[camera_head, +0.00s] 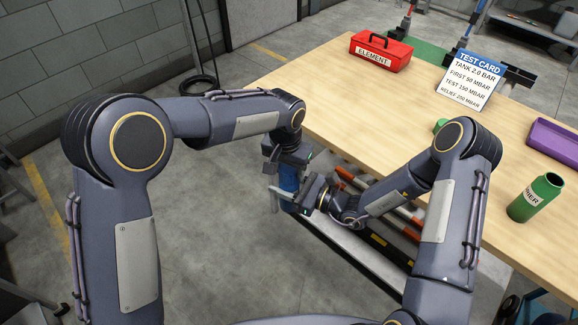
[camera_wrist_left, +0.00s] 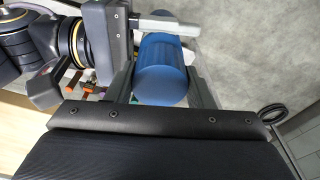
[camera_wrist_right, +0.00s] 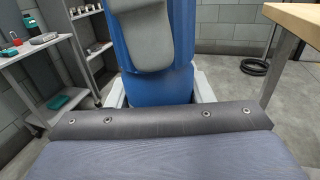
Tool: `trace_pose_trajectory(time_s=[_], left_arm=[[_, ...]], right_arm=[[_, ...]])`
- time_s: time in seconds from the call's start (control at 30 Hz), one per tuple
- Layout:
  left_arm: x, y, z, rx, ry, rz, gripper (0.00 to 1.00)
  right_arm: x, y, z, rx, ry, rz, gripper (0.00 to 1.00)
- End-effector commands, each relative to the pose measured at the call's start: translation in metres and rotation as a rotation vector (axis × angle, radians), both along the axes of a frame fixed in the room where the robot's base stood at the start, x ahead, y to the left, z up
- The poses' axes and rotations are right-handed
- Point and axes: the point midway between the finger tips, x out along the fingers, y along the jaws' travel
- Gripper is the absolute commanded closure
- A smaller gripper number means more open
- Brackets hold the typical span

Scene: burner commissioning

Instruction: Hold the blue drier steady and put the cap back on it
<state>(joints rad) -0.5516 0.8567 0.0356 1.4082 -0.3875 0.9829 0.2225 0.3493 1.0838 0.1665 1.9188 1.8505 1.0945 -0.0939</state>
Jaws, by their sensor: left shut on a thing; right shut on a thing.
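The blue drier (camera_head: 288,178) is held in the air between my two grippers, off the table's front edge. In the left wrist view its rounded plain blue end (camera_wrist_left: 160,85) faces me between the fingers. My left gripper (camera_wrist_left: 160,92) is shut on this end from above. My right gripper (camera_wrist_right: 160,92) is shut on the blue cylinder lower down, from the side. In the right wrist view a grey left finger (camera_wrist_right: 145,42) covers part of the blue surface (camera_wrist_right: 160,85). I cannot make out a separate cap or a seam. The fingers hide much of it.
A green object (camera_head: 439,125) is partly hidden by my right arm. Rails lie below the front edge.

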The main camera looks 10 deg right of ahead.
Motion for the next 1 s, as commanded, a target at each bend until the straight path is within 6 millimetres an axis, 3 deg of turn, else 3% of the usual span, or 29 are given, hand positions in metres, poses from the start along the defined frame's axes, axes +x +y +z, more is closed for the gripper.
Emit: trace_pose_trajectory(time_s=[0.13,0.27,1.0], left_arm=[[0.0004,0.0006,-0.0001,0.0,0.001,-0.05,0.74],[0.0011,0.0015,-0.0004,-0.002,0.002,-0.278,0.74],[0.0043,-0.0006,-0.0012,-0.003,0.0,-2.261,0.74]], right_arm=[[0.0002,0.0003,0.0011,0.002,-0.002,0.0,1.0],[0.0002,0.0002,0.001,0.001,-0.002,0.0,1.0],[0.0001,0.0001,0.0006,0.0,-0.001,0.0,1.0]])
